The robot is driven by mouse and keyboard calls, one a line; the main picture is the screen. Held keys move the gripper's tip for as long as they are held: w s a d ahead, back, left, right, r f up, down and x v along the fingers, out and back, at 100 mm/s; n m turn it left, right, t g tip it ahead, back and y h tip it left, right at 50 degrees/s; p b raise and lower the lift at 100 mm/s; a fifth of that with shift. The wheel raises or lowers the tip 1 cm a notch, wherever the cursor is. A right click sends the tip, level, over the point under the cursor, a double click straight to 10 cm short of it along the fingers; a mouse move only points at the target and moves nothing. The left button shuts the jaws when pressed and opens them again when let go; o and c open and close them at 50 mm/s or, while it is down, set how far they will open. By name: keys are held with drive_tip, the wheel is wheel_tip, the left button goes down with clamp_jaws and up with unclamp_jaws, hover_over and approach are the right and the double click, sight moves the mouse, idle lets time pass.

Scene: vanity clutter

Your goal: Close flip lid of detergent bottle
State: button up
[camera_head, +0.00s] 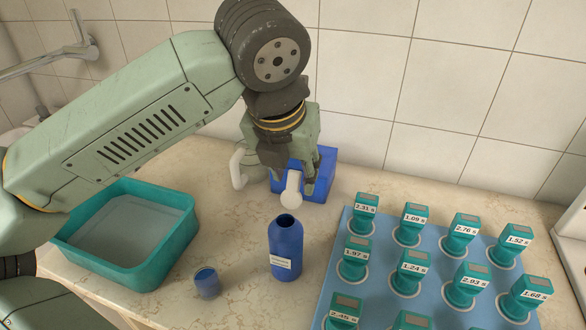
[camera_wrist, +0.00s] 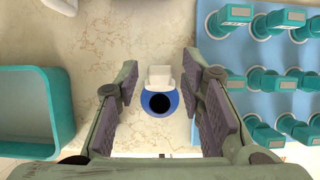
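The blue detergent bottle (camera_head: 285,256) stands upright on the counter with its dark mouth uncovered. It also shows from above in the wrist view (camera_wrist: 175,104). Its white flip lid (camera_head: 292,191) stands open at the far side of the mouth, and it shows in the wrist view (camera_wrist: 159,77) just above the mouth. My gripper (camera_head: 292,178) is open, above and slightly behind the bottle. In the wrist view my gripper's fingers (camera_wrist: 161,96) lie left and right of the lid and mouth, with visible gaps. I see no contact with the lid.
A teal basin (camera_head: 130,278) is on the left, and a small blue cup (camera_head: 207,284) stands left of the bottle. A blue box (camera_head: 324,170) and a white jug (camera_head: 240,166) are behind. A blue tray (camera_head: 393,223) with several labelled teal items fills the right.

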clamp_jaws()
drive_tip(key=shift+f+b, duration=0.1)
drive_tip(key=shift+b, duration=0.45)
